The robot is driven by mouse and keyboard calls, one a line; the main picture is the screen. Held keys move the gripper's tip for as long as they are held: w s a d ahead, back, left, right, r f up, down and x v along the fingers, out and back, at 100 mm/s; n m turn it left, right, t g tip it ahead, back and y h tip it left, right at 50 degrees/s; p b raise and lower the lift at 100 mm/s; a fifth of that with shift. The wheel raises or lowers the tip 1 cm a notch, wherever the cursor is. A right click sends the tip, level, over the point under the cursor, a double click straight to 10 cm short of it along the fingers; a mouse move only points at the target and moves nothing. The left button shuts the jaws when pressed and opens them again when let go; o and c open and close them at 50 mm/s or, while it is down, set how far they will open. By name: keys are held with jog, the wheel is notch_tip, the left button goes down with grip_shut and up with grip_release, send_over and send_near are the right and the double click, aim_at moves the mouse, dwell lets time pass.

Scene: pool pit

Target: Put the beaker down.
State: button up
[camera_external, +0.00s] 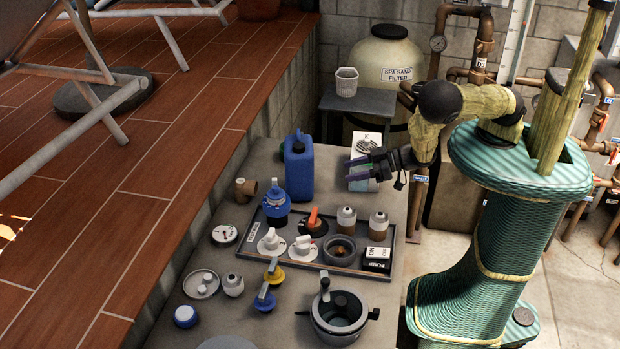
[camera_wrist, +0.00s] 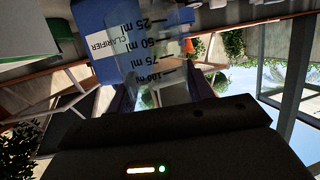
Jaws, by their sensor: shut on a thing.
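The beaker (camera_wrist: 160,62) is clear, with dark marks from 25 to 100 ml. In the wrist view it stands between my two dark fingers, and my gripper (camera_wrist: 163,95) is shut on it. In the external view my gripper (camera_external: 356,171) is over the far right part of the grey counter, just right of the blue jug. The beaker is hard to make out there, against a pale box. I cannot tell whether its base touches the counter.
The blue clarifier jug (camera_external: 299,168) stands close to the left of my gripper. A white box (camera_external: 369,142) is just behind it. A tray (camera_external: 340,267) of knobs and small bottles lies in front. A pot (camera_external: 339,316) stands at the near end of the grey counter (camera_external: 238,262).

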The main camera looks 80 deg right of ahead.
aim_at(354, 185)
notch_tip(354, 185, down, 5)
jog(key=b, duration=0.3)
jog(key=shift+f, duration=0.4)
jog(key=shift+f+p, duration=0.75)
jog(key=shift+f, duration=1.15)
jog(key=shift+f, duration=0.15)
jog(key=o, duration=1)
jog(key=shift+c, duration=0.2)
